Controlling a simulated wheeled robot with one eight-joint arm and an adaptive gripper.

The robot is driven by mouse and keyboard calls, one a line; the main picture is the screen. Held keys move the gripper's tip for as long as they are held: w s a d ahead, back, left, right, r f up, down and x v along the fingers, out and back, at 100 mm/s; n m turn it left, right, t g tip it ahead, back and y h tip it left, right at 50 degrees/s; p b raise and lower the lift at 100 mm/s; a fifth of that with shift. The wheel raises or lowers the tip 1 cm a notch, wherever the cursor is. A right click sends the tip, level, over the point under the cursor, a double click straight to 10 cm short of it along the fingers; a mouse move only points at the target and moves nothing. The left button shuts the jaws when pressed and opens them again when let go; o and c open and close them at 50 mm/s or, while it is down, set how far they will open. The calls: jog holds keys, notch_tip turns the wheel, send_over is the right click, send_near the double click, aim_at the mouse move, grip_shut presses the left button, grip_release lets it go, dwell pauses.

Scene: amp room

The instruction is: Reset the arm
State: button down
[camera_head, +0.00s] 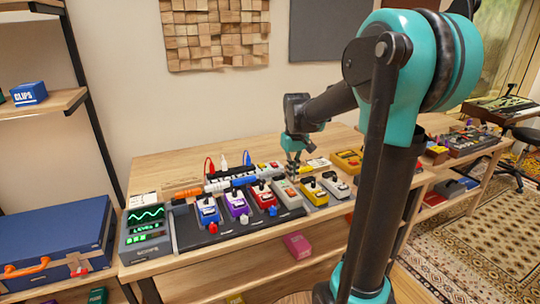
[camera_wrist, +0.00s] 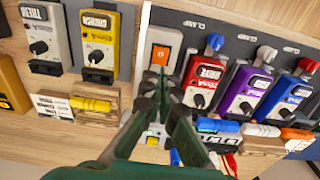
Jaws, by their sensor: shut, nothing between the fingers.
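My gripper (camera_head: 293,168) hangs at the end of my teal and black arm over the back part of the wooden workbench (camera_head: 165,172). It is shut and empty, and points down behind the row of pedals. In the wrist view the shut fingers (camera_wrist: 162,82) lie in front of a pale pedal with an orange square (camera_wrist: 160,57). I cannot tell whether the fingertips touch anything.
A dark pedalboard (camera_head: 190,236) carries several coloured pedals, including a blue one (camera_head: 207,212) and a purple one (camera_head: 237,205). A yellow pedal (camera_head: 314,192) stands to their right. A scope (camera_head: 145,236) and blue case (camera_head: 55,245) are at left.

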jog(key=s+d+f+m+t, duration=0.1)
jog(key=s+f+t, duration=0.1)
jog(key=s+f, duration=0.4)
jog(key=s+d+f+m+t, duration=0.1)
jog(key=s+f, duration=0.5)
jog(key=s, duration=0.8)
jog(key=shift+d+f+m+t, duration=0.4)
jog(key=shift+d+m, duration=0.2)
jog(key=shift+d, duration=0.15)
